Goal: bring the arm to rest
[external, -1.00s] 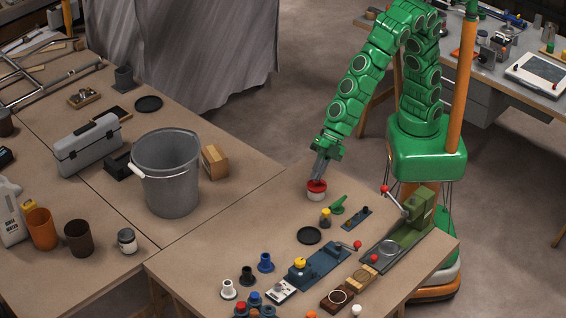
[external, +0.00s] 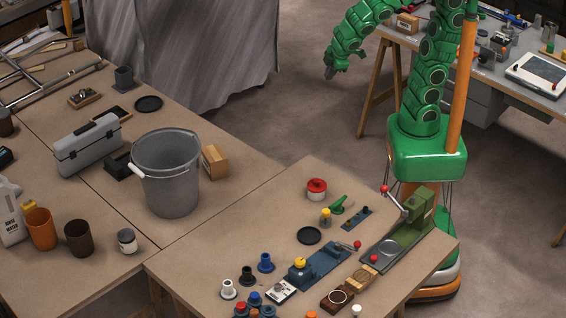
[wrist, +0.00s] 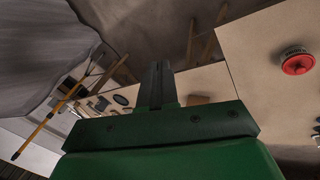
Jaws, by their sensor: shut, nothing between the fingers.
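My gripper (external: 329,74) hangs in the air beyond the far edge of the near table, above the floor in front of the grey curtain. It is shut and holds nothing. In the wrist view its dark fingers (wrist: 157,88) lie together, pointing away from the green wrist. My green arm is bent over from its upright upper part. The red-topped white round container (external: 316,189) stands upright on the near table, apart from the gripper. It also shows at the right of the wrist view (wrist: 296,62).
The near table (external: 225,250) holds a green lever press (external: 400,230), a blue fixture (external: 322,265), a black disc (external: 309,235) and several small knobs. A grey bucket (external: 168,180) and a toolbox (external: 88,145) stand on the left table. The floor around my gripper is clear.

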